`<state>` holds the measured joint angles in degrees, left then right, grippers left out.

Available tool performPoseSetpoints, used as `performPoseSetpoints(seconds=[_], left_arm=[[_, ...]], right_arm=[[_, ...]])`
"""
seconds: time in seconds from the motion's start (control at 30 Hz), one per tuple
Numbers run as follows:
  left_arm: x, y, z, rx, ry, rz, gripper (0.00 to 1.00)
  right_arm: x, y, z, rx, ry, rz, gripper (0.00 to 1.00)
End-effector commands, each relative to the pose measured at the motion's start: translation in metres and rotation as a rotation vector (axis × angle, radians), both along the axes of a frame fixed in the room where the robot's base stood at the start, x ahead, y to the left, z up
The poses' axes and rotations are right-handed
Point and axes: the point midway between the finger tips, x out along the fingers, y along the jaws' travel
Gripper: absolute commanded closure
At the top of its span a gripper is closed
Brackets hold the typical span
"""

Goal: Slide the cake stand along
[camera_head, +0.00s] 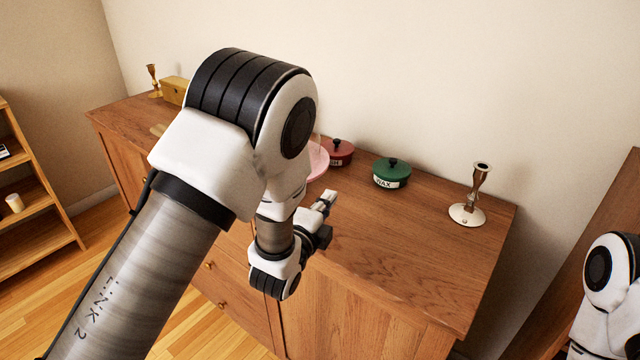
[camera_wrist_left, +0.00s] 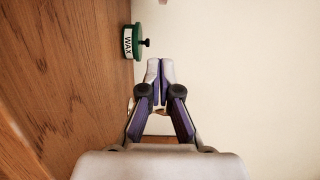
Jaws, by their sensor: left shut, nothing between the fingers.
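The cake stand (camera_head: 319,161) is a pink round piece on the wooden sideboard in the head view. My left arm hides most of it, and only its right edge shows. My left gripper (camera_head: 329,197) is shut and empty, in front of the stand and slightly to its right in the picture. I see no contact between them. In the left wrist view the two fingertips (camera_wrist_left: 160,70) are together with nothing between them, and the cake stand does not show. My right arm shows at the right edge, but its gripper is out of view.
On the sideboard (camera_head: 420,260) stand a dark red lidded pot (camera_head: 340,153), a green pot (camera_head: 391,174) labelled WAX and a candlestick (camera_head: 470,205). A yellow box (camera_head: 174,90) is at the far left. The sideboard's front right is clear. A wall (camera_head: 450,70) is behind.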

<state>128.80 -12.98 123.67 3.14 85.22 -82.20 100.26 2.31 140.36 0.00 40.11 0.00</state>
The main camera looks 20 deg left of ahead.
Motion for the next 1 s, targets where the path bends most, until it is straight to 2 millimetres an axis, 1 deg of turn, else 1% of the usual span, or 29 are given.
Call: performPoseSetpoints(seconds=[0.03,0.13,0.2,0.3,0.4,0.77,0.83,0.93,1.0], left_arm=[[0.011,-0.001,0.002,-0.002,-0.003,0.001,1.0],[0.032,-0.003,0.002,-0.001,-0.001,0.001,1.0],[0.037,0.012,0.001,-0.006,0.002,0.006,1.0],[0.041,0.025,0.001,-0.004,0.001,0.004,1.0],[0.044,0.032,0.0,-0.001,0.002,0.001,1.0],[0.045,0.035,-0.001,-0.001,0.001,0.001,1.0],[0.046,0.038,-0.001,-0.002,0.001,0.002,1.0],[0.052,0.053,-0.001,-0.005,0.0,0.005,1.0],[0.058,0.069,-0.002,-0.007,0.0,0.007,1.0]], right_arm=[[0.0,0.0,0.003,0.0,0.0,0.0,0.6],[0.0,0.0,0.006,0.0,0.0,0.0,0.6],[0.0,0.0,0.007,0.0,0.0,0.0,0.6],[0.0,0.0,0.009,0.0,0.0,0.0,0.6],[0.0,0.0,0.009,0.0,0.0,0.0,0.6],[0.0,0.0,0.009,0.0,0.0,0.0,0.6],[0.0,0.0,0.008,0.0,0.0,0.0,0.6],[0.0,0.0,0.004,0.0,0.0,0.0,0.6],[0.0,0.0,0.0,0.0,0.0,0.0,0.6]])
